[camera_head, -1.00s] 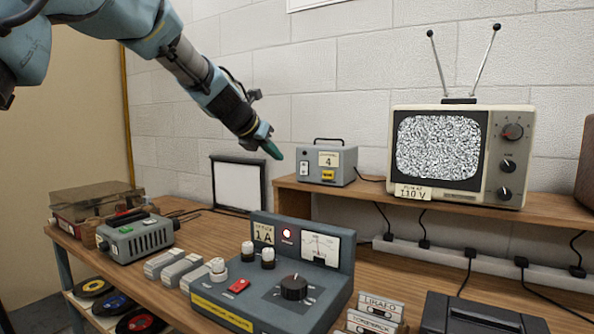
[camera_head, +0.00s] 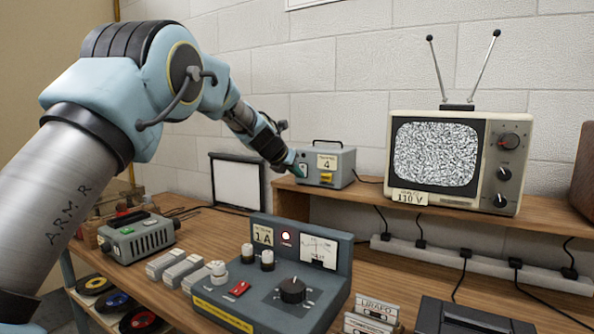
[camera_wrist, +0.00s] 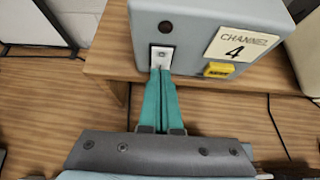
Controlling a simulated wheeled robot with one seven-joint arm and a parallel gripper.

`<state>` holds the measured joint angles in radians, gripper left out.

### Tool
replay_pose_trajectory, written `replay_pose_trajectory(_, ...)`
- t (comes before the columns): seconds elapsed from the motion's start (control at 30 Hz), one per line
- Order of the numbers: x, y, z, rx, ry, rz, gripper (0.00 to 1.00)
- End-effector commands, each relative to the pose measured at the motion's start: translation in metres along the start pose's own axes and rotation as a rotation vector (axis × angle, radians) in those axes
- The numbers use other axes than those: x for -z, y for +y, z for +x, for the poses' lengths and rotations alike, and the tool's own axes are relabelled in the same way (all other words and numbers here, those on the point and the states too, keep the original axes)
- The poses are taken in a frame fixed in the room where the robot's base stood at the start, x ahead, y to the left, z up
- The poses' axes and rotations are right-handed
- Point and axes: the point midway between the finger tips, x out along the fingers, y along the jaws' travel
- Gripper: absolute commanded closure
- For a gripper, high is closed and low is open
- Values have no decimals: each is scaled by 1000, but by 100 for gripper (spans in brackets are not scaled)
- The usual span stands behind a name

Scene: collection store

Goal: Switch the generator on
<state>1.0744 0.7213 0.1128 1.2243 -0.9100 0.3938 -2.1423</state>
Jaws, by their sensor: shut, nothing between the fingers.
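A small grey box labelled CHANNEL 4 (camera_head: 344,172) stands on the raised shelf, left of the television; no label visibly names it a generator. In the wrist view the box (camera_wrist: 188,35) has a white rocker switch (camera_wrist: 161,55) on its front, a dark round lamp above the switch and a yellow tag to the right. My gripper (camera_head: 299,174) is at the box's left front. Its green fingers are together and empty. In the wrist view my fingertips (camera_wrist: 162,71) overlap the switch's lower edge; I cannot tell whether they touch. The switch's position is unclear.
The television (camera_head: 437,160) shows grey static. A control unit marked 1 A (camera_head: 250,290) with a lit red lamp sits below on the bench. A black-framed white panel (camera_head: 237,180) leans by the wall. A power strip with cables (camera_head: 480,264) runs under the shelf.

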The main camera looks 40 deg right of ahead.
Motion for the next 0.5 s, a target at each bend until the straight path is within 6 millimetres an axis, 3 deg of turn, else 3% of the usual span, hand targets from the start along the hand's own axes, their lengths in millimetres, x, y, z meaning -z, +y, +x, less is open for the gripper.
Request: replay_pose_trajectory(0.5,2,1,5,0,-39,0,100)
